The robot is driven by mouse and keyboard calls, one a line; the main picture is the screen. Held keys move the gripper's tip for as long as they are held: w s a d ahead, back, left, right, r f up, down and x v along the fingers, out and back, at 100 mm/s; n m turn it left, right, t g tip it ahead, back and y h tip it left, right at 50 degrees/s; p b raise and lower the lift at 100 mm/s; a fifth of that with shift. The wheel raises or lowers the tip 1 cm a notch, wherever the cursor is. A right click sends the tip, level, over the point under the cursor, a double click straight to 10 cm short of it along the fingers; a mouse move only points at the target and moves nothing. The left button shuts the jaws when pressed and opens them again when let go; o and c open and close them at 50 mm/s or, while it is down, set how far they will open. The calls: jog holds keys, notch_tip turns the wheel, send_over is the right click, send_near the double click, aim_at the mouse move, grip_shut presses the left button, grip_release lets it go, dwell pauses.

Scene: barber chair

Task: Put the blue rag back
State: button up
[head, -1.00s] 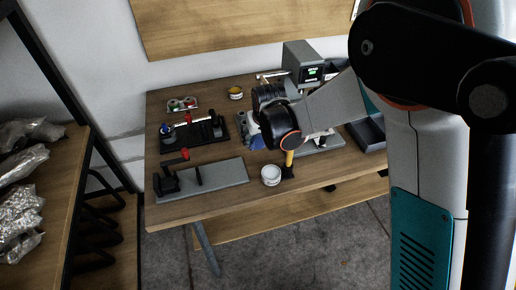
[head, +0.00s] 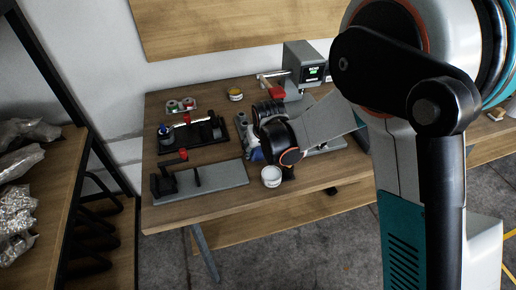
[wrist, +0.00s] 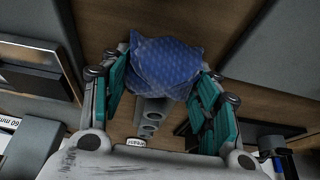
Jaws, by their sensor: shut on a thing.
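The blue rag (wrist: 165,68) is a crumpled, patterned cloth between the two teal-padded fingers of my gripper (wrist: 163,82) in the wrist view. My gripper is shut on it, and the rag bulges beyond the fingertips. Behind the rag is a grey strip with round holes (wrist: 151,118) on the wooden table. In the head view my gripper (head: 268,155) is over the middle of the table (head: 215,212). A bit of blue shows at its left side, and my wrist hides most of the rag. I cannot tell whether the rag touches anything below.
A white round tin (head: 271,177) stands close to my gripper. A grey plate with a black fixture (head: 205,180) and a black tray (head: 192,135) lie to the left. A grey box with a green display (head: 306,65) stands behind. The table's front edge is clear at left.

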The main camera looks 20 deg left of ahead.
jog(key=shift+s+d+f, duration=0.15)
jog(key=shift+f, duration=0.1)
jog(key=o, duration=1.1)
jog(key=shift+f, duration=0.1)
jog(key=shift+c, duration=0.2)
jog(key=shift+o, duration=0.7)
jog(key=shift+f, duration=0.15)
jog(key=shift+r, duration=0.2)
jog(key=shift+r+p, duration=0.45)
jog(key=shift+p, duration=0.05)
jog(key=p+v, duration=0.5)
jog(key=v, duration=0.8)
jog(key=shift+d+r, duration=0.2)
jog(key=shift+r, duration=0.1)
